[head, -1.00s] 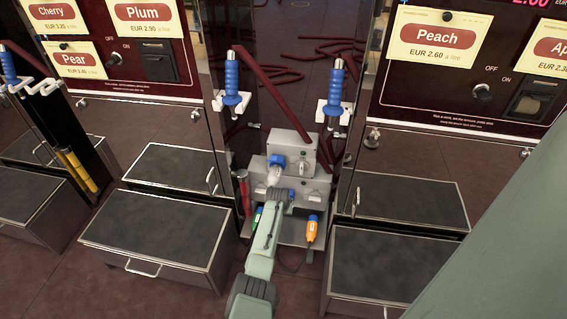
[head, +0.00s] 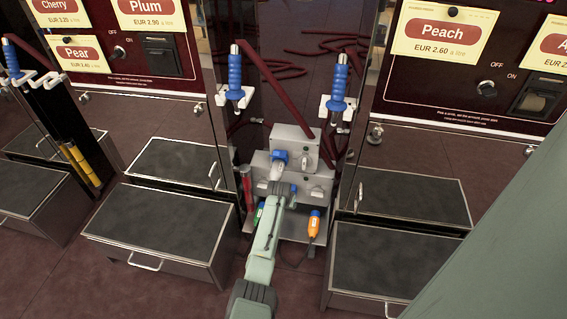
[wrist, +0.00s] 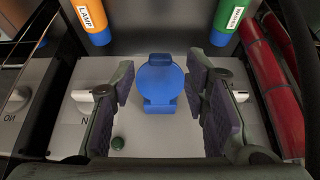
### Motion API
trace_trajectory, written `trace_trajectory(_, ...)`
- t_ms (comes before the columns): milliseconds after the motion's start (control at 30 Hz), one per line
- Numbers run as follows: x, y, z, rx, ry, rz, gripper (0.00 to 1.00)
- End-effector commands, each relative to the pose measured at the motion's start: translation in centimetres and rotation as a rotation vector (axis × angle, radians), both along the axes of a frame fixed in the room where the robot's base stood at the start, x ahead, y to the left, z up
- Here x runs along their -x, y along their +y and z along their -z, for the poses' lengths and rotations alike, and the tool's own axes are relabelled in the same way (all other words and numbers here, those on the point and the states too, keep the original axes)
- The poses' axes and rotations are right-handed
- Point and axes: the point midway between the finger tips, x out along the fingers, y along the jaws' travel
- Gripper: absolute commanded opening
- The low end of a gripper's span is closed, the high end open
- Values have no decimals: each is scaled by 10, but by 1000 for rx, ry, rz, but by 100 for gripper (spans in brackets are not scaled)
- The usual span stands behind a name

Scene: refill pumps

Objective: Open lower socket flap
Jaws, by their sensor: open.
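A grey socket box (head: 294,140) stands between the two pump cabinets, with a wider grey box part (head: 318,183) below it. A blue round socket flap (wrist: 160,85) shows in the wrist view, looking closed on the grey face. My gripper (wrist: 160,98) is open, with one finger on each side of this flap. Small gaps show between the pads and the flap, so I see no grip on it.
Two blue-handled nozzles (head: 235,80) hang above. Dark-topped steps (head: 165,225) flank the arm on both sides.

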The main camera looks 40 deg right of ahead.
Motion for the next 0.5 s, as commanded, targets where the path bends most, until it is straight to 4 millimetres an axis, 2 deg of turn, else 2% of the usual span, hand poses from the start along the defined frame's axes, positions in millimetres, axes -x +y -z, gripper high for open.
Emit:
trace_trajectory(300,17,20,-51,2,-1,-1,42)
trace_trajectory(500,24,30,-76,0,-1,-1,42)
